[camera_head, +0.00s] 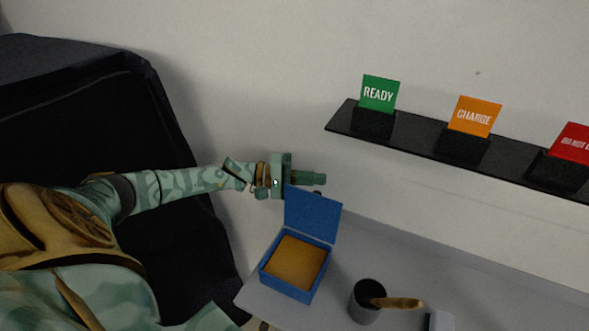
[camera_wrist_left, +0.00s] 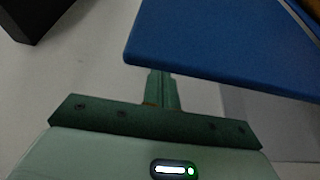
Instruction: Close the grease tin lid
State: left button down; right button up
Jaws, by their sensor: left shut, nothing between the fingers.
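The blue grease tin (camera_head: 288,286) stands on a grey surface in the head view, with brown-orange grease (camera_head: 295,262) inside. Its blue lid (camera_head: 313,214) stands open, raised at the back edge of the tin. My left gripper (camera_head: 318,179) is shut and empty, just behind and above the lid's top edge. In the left wrist view the lid (camera_wrist_left: 225,42) fills the upper right, and the shut fingers (camera_wrist_left: 163,85) reach up to its edge, partly hidden by it. I cannot tell whether they touch. My right gripper is not in view.
A dark cup (camera_head: 366,300) with a wooden-handled brush (camera_head: 395,303) stands right of the tin on the grey surface (camera_head: 350,240). A black wall shelf (camera_head: 415,142) holds green, orange and red signs. A black covered cart (camera_head: 90,110) is at the left.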

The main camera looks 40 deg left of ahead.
aim_at(313, 211)
pick_arm(q)
jog(key=s, duration=0.1)
jog(key=s+p, duration=0.1)
jog(key=s, duration=0.1)
jog(key=shift+s+d+r, duration=0.1)
jog(key=shift+s+d, duration=0.15)
jog(key=shift+d, duration=0.1)
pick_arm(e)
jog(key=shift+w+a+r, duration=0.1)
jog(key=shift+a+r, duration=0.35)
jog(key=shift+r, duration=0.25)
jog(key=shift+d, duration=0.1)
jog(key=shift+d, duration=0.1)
pick_arm(q)
jog(key=shift+s+d+r, duration=0.1)
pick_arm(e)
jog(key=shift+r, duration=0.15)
